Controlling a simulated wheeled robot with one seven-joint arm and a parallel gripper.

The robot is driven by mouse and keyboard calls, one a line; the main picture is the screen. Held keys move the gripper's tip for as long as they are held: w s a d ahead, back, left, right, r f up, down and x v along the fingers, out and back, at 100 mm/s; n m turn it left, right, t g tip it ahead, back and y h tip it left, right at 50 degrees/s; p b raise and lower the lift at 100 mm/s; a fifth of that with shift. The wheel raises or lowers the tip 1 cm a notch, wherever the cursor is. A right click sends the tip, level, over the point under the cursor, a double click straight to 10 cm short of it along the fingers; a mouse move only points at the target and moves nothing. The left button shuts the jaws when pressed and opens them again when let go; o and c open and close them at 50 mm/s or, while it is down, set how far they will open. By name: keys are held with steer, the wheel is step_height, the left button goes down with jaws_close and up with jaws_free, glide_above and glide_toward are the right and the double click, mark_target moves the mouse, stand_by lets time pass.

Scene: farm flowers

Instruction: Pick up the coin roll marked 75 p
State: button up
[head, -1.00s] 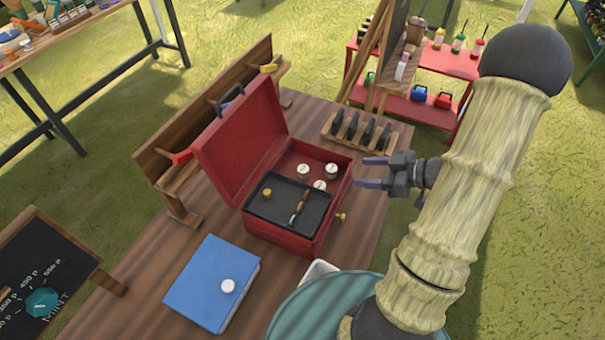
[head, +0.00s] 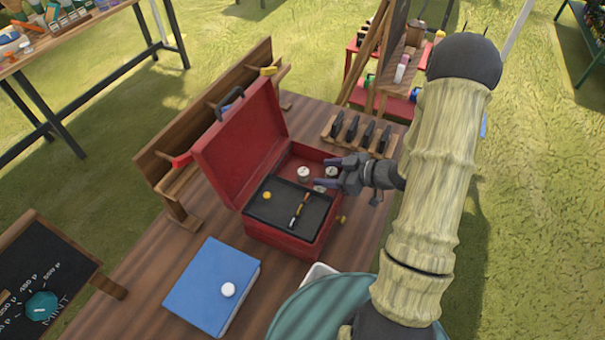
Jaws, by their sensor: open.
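Several small white coin rolls show in the head view. One coin roll (head: 303,174) stands in the back part of the open red cash box (head: 262,238), and two others in the box are partly covered by my gripper. One more coin roll (head: 228,290) stands on the blue book. The marks on the rolls are too small to read, so I cannot tell which is 75 p. My gripper (head: 319,172) is open and empty, pointing left over the right side of the box, its fingers above the rolls.
A black tray (head: 262,211) in the box's front holds a yellow knob-like piece and a thin tool. The raised red lid (head: 238,140) stands on the left. A rack of dark items (head: 350,143) is behind. The blue book (head: 195,285) lies in front on the wooden table.

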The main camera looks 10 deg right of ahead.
mark_target(306, 172)
steer(key=shift+s+a, duration=0.1)
steer(key=shift+s, duration=0.05)
steer(key=shift+x, duration=2.85)
steer(key=shift+c, duration=0.3)
steer(key=c, duration=1.1)
